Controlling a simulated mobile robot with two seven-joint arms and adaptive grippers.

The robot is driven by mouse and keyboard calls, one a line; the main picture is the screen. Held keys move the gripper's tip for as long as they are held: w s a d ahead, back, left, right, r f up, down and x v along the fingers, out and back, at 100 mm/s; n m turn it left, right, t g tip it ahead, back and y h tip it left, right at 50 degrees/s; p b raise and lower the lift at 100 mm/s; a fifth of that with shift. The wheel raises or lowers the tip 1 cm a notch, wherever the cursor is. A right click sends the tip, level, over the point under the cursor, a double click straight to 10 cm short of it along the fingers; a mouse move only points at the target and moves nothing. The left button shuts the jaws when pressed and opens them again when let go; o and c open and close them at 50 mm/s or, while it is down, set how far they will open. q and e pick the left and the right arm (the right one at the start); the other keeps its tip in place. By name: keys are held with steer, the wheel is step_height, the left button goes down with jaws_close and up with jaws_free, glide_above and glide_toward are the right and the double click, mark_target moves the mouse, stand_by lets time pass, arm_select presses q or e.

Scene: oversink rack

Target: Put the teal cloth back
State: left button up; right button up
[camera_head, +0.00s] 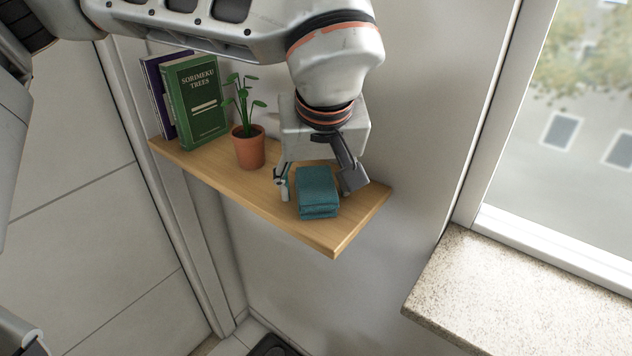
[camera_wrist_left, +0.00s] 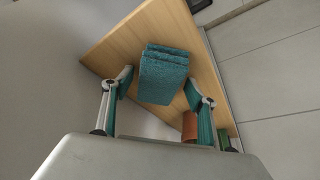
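The teal cloth (camera_head: 317,190) is a folded stack lying on the wooden shelf (camera_head: 288,219), near its right end. It also shows in the left wrist view (camera_wrist_left: 162,75), between and just beyond the fingertips. My left gripper (camera_head: 317,190) is over the shelf, its fingers spread on either side of the cloth. In the left wrist view the left gripper (camera_wrist_left: 163,88) is open, with gaps between each finger and the cloth. My right gripper is not in either view.
A potted plant (camera_head: 249,148) stands on the shelf left of the gripper. Beyond it are a green book (camera_head: 196,103) and a purple book (camera_head: 157,95). A speckled sill (camera_head: 500,295) under a window lies at right. The shelf's right front corner is bare.

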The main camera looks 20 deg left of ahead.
arm_select(q)
steer(key=shift+r, duration=0.1)
steer(key=shift+r, duration=0.3)
steer(key=p+v, duration=0.1)
steer(key=v, duration=1)
steer(key=shift+s+d+r, duration=0.15)
steer(key=shift+s+r, duration=0.05)
steer(key=shift+s, duration=0.05)
